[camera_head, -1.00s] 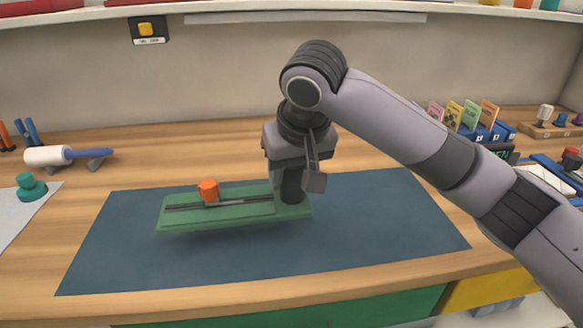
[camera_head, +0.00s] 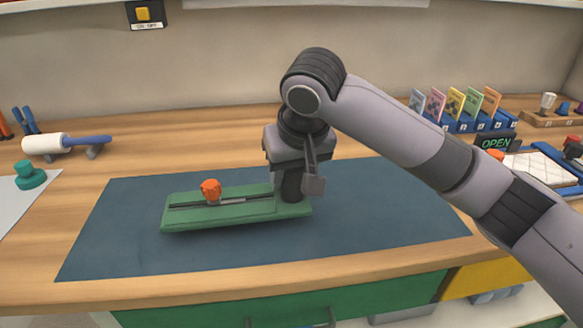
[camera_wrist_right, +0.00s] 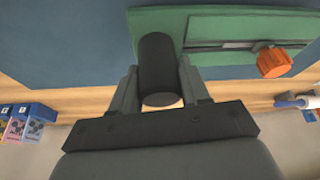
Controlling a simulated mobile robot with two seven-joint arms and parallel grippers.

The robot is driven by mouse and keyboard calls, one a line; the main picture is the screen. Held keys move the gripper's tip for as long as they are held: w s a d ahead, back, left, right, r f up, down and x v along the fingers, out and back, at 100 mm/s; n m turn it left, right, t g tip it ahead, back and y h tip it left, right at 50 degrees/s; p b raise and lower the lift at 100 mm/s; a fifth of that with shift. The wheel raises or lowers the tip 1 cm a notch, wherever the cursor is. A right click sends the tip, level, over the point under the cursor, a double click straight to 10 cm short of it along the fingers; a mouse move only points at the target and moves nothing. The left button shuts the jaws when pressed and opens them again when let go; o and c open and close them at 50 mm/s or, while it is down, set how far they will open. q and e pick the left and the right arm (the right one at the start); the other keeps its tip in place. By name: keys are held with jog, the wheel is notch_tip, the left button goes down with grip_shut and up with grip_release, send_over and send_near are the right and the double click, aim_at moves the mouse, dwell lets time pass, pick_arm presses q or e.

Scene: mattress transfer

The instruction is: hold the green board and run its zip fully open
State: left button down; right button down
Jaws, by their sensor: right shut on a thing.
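The green board (camera_head: 240,213) is over the blue mat, with a dark zip track along its top. An orange zip pull (camera_head: 211,189) sits on the track, left of the board's middle. A dark upright post (camera_head: 292,187) stands at the board's right end. My right gripper (camera_head: 292,175) is shut on this post from above. In the right wrist view, the fingers (camera_wrist_right: 160,88) close around the dark post (camera_wrist_right: 158,65), and the orange pull (camera_wrist_right: 273,62) shows to the right. My left gripper is not in view.
The blue mat (camera_head: 390,215) is clear to the right of the board. A white roller with a blue handle (camera_head: 66,143) and a teal knob (camera_head: 30,175) are at the left. Card holders (camera_head: 463,122) and an OPEN sign (camera_head: 495,142) stand at the back right.

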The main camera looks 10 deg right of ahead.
jog(key=shift+f+b, duration=0.3)
jog(key=shift+f, duration=1)
